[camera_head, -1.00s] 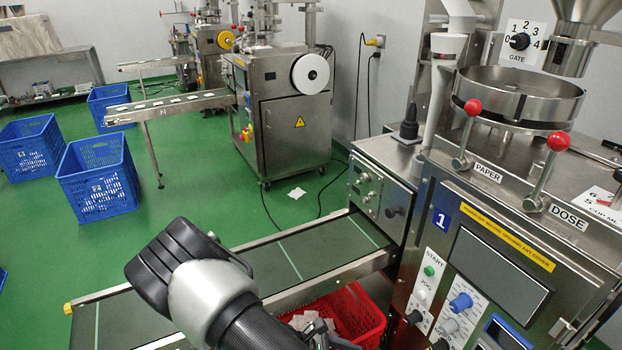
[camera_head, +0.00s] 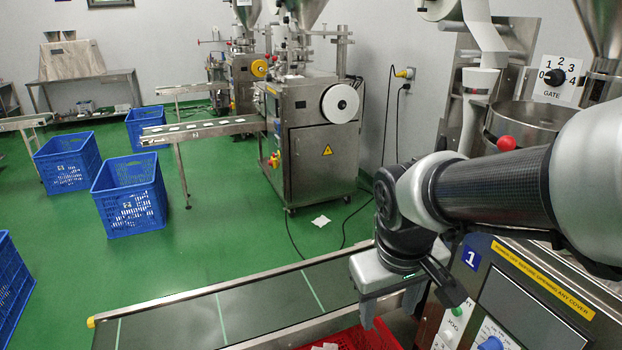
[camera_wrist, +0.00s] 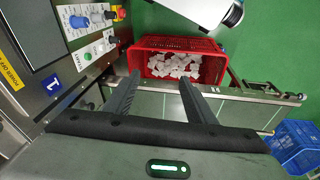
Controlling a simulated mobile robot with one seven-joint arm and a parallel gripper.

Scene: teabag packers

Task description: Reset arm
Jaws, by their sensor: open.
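My gripper (camera_wrist: 155,95) shows in the wrist view with its two dark fingers apart and nothing between them. It points down toward the red crate (camera_wrist: 222,70), which holds several white teabags (camera_wrist: 172,66). In the head view my gripper (camera_head: 398,312) hangs at the end of my arm, in front of the packing machine's panel (camera_head: 530,275) and above the red crate (camera_head: 345,338). My arm hides part of the machine, including most of its dose side.
The conveyor (camera_head: 250,300) runs across the front beside the crate. Blue crates (camera_head: 130,195) stand on the green floor to the left. A second packing machine (camera_head: 315,150) stands behind. The wrist view shows the panel knobs (camera_wrist: 78,22) near my fingers.

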